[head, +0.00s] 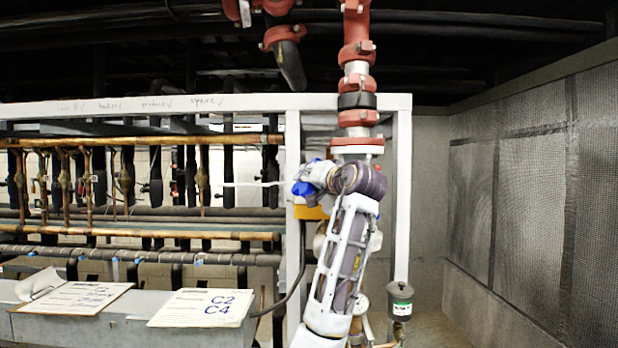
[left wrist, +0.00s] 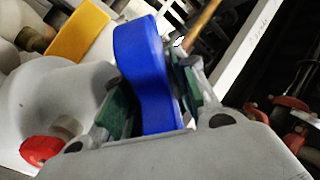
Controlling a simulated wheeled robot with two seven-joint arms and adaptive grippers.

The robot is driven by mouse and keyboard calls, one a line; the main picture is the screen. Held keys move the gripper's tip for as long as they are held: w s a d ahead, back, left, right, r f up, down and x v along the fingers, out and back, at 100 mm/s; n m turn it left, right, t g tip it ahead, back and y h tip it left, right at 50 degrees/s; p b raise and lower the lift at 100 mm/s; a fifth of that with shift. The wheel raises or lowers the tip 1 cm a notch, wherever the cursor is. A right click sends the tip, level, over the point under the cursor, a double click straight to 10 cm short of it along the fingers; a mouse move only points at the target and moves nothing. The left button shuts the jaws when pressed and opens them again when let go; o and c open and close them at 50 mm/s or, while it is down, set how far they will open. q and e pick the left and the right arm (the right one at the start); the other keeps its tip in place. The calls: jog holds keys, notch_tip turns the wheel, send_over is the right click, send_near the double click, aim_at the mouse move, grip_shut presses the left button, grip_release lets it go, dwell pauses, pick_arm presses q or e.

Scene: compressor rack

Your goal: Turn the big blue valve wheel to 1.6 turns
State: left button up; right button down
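The blue valve wheel (head: 302,188) shows as a small blue patch beside the white rack post in the head view, mostly hidden behind my left gripper and wrist. In the left wrist view a curved part of the blue wheel (left wrist: 145,65) stands between the two green-padded fingers of my left gripper (left wrist: 152,105). The pads press close on both sides of it, so the gripper looks shut on it. In the head view my left gripper (head: 312,180) is at the wheel, its fingers partly hidden. My right gripper is not in view.
A yellow part (head: 310,212) sits just below the wheel. A red-flanged pipe (head: 357,80) rises above my wrist. A grey canister (head: 400,300) stands at lower right.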

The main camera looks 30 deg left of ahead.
pick_arm(q)
grip_shut()
jog(key=shift+f+b, duration=0.1)
jog(key=shift+b, duration=0.2)
